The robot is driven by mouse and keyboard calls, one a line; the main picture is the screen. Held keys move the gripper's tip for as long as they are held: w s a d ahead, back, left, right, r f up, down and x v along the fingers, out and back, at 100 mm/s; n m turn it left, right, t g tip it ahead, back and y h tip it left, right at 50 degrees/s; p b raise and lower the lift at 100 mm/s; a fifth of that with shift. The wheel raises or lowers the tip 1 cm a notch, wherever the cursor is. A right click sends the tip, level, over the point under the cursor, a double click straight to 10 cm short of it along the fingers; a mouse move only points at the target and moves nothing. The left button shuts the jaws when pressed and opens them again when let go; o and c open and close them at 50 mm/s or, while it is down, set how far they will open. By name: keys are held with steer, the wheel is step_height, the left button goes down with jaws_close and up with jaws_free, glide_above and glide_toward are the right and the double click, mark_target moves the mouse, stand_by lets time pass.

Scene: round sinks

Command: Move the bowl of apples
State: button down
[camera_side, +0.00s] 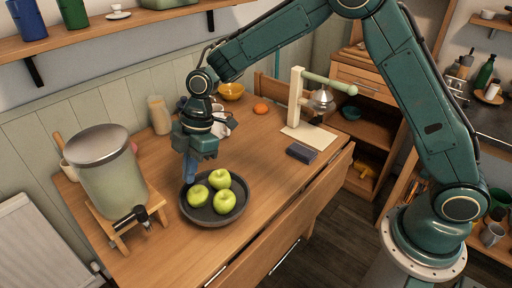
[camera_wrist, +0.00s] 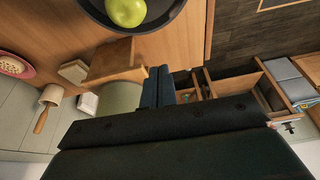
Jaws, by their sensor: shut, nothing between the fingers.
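A dark round bowl (camera_side: 212,220) holds three green apples (camera_side: 224,201) and sits on the wooden table. My gripper (camera_side: 190,178) points down at the bowl's back left rim. Its blue fingers are shut with nothing between them; I cannot tell whether they touch the rim. In the wrist view, part of the bowl (camera_wrist: 160,22) shows at the top with one green apple (camera_wrist: 127,12) in it. My gripper also shows there, its blue fingers (camera_wrist: 158,88) together, apart from the bowl in the picture.
A drink dispenser (camera_side: 107,170) on a wooden stand is left of the bowl. A jar (camera_side: 159,115), a yellow bowl (camera_side: 231,91), an orange (camera_side: 261,108), a wooden press (camera_side: 296,97) and a dark box (camera_side: 301,153) are farther back. The table right of the bowl is clear.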

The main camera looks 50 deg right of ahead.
steer(key=shift+f, duration=0.1)
glide_toward(200, 206)
steer(key=a+f, duration=0.5)
steer(key=shift+w+f, duration=0.1)
steer(key=shift+f, duration=0.15)
steer(key=shift+d, duration=0.85)
steer(key=s+d, duration=0.1)
steer(key=d, duration=1.6)
steer(key=shift+d, duration=0.3)
steer(key=shift+a, duration=0.1)
